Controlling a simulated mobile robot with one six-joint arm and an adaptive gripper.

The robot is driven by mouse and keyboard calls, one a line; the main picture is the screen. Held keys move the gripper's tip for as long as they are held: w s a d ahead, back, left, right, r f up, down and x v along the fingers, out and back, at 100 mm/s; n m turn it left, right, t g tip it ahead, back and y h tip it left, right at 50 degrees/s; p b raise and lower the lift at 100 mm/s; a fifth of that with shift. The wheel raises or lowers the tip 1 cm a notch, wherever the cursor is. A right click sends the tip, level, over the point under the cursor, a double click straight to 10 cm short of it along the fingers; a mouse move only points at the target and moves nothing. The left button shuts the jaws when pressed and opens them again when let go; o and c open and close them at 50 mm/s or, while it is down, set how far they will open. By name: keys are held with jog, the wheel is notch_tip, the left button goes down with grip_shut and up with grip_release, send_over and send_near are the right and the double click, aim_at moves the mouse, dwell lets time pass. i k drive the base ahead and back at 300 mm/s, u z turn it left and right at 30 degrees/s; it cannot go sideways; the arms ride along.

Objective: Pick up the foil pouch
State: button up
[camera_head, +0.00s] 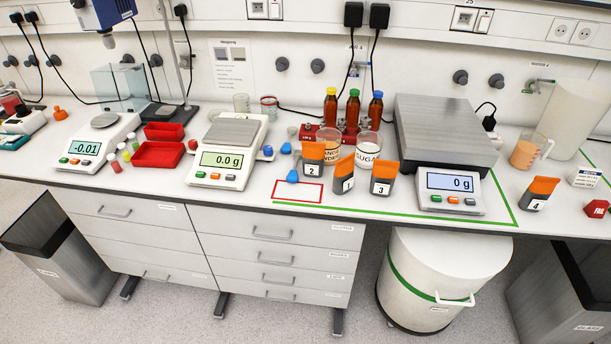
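Several dark grey pouches with orange tops and white number labels stand on the bench. Pouch 2 (312,160) stands just behind the red outlined rectangle. Pouch 1 (344,174) and pouch 3 (383,178) stand to its right, left of the large scale. Pouch 4 (539,193) stands apart at the right, beyond the green line. I cannot tell which one the task means, or whether they are foil. My gripper does not show in this view.
A large grey scale (449,190), a small scale (219,178) and another balance (85,148) stand on the bench. Brown bottles (352,112) and labelled beakers (331,143) are behind the pouches. A red outlined rectangle (298,203) is at the front edge. A white drum (440,270) stands below.

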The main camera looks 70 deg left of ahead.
aim_at(313, 154)
jog(key=k, duration=1.85)
jog(key=u, duration=2.05)
jog(key=i, duration=0.75)
jog(key=z, duration=0.15)
